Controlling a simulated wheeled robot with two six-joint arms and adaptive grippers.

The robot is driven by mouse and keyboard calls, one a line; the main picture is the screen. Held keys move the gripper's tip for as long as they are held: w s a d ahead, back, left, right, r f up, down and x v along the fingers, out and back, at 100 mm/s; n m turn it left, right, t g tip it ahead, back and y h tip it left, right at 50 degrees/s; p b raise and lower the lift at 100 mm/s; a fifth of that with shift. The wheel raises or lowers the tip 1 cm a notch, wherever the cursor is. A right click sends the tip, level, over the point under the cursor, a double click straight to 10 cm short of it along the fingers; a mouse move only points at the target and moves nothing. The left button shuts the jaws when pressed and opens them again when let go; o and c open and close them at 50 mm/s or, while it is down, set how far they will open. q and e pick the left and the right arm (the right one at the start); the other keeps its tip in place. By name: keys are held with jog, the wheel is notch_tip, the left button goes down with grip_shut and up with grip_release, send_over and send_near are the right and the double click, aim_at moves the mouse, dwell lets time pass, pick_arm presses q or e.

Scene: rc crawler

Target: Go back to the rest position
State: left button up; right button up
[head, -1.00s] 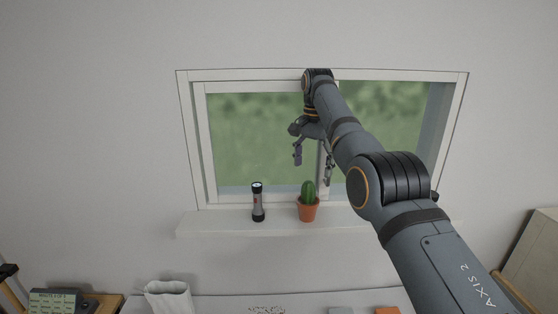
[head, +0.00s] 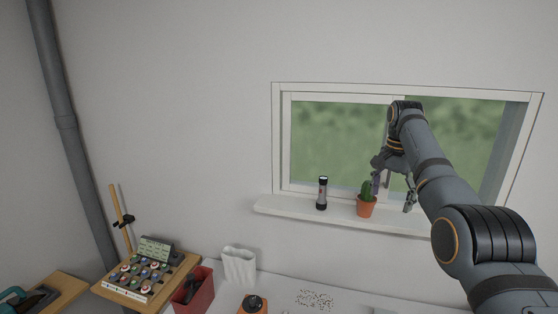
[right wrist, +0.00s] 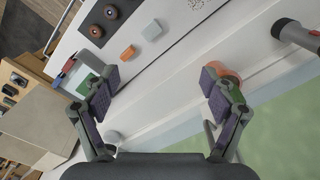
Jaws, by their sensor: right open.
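My right gripper (head: 392,198) is raised in front of the window, just above the sill. Its fingers are spread and nothing is between them. In the right wrist view the right gripper (right wrist: 158,90) also shows open and empty. A cactus in an orange pot (head: 366,207) stands upright on the sill, close to the left of the gripper in the picture. The pot (right wrist: 228,74) is partly behind a finger in the right wrist view. A black and silver flashlight (head: 322,194) stands upright on the sill, left of the cactus. My left gripper is not in view.
The window sill (head: 285,209) runs above a white table. On the left are a board with small coloured parts (head: 145,275), a red bin (head: 206,296) and a white bag (head: 239,264). Orange and grey blocks (right wrist: 152,30) lie on the table.

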jog(key=s+f+n+t+h, duration=0.1)
jog(key=s+f+n, duration=0.2)
jog(key=f, duration=1.3)
jog(key=s+f+n, duration=0.3)
jog(key=f, duration=1.2)
jog(key=s+a+f+n+t, duration=0.1)
jog(key=s+f+n, duration=0.15)
jog(key=s, duration=0.45)
jog(key=s+a+f+n, duration=0.1)
jog(key=s+f, duration=0.3)
jog(key=s, duration=0.2)
jog(key=s+a+r+n+t, duration=0.2)
jog(key=s+a+n, duration=0.1)
jog(key=s, duration=1.3)
notch_tip(320, 180, down, 31)
jog(key=s+d+g+b, duration=0.1)
jog(key=d+g+b, duration=0.1)
jog(key=b, duration=0.5)
pick_arm(q)
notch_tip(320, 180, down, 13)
jog(key=b, duration=0.6)
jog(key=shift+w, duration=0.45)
pick_arm(e)
jog(key=s+f, duration=0.9)
jog(key=f, duration=0.3)
jog(key=s+d+f+g, duration=0.1)
jog(key=s+f, duration=0.9)
jog(key=f, duration=0.2)
jog(key=shift+s+d+f, duration=0.15)
jog(key=shift+s+d, duration=0.05)
